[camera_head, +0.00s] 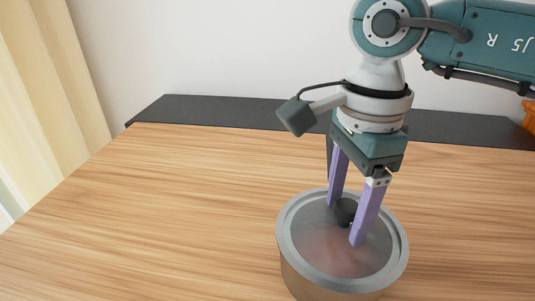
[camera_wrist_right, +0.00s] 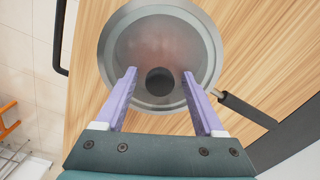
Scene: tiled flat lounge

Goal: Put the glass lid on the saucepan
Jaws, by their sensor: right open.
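The saucepan (camera_head: 300,284) stands on the wooden table, and its dark handle (camera_wrist_right: 246,110) shows in the right wrist view. The round glass lid (camera_head: 325,256) with a metal rim lies over the saucepan's top and looks about level. Its black knob (camera_head: 346,208) is in the middle. My right gripper (camera_head: 345,224) points down over the lid with its purple fingers open, one on each side of the knob. In the right wrist view the fingers (camera_wrist_right: 158,74) are apart from the knob (camera_wrist_right: 160,81). My left gripper is not in view.
The wooden table top (camera_head: 130,210) is clear to the left of the saucepan. A dark strip (camera_head: 220,110) runs along the table's back edge by the white wall. A cream curtain (camera_head: 50,90) hangs at the left. An orange object (camera_head: 529,117) shows at the right edge.

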